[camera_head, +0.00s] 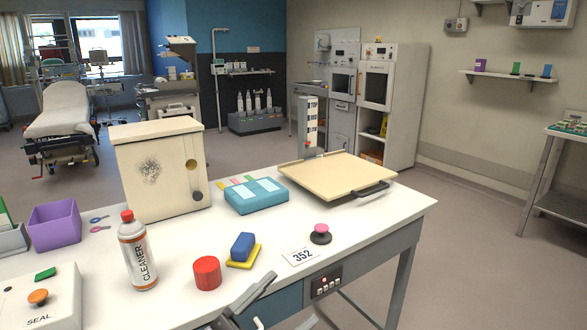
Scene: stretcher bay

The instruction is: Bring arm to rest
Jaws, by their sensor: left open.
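My left gripper (249,299) shows at the bottom edge, in front of the white table (360,228). Its dark grey finger points up and to the right, near the table's front edge. It is open, with nothing seen between its fingers. Most of its arm is below the picture. My right gripper is not in view.
On the table stand a cleaner can (138,255), a red cylinder (207,273), a blue block on a yellow pad (243,250), a dark knob with a pink top (320,233), a cream box (160,170), a teal case (256,196) and a beige board (335,174).

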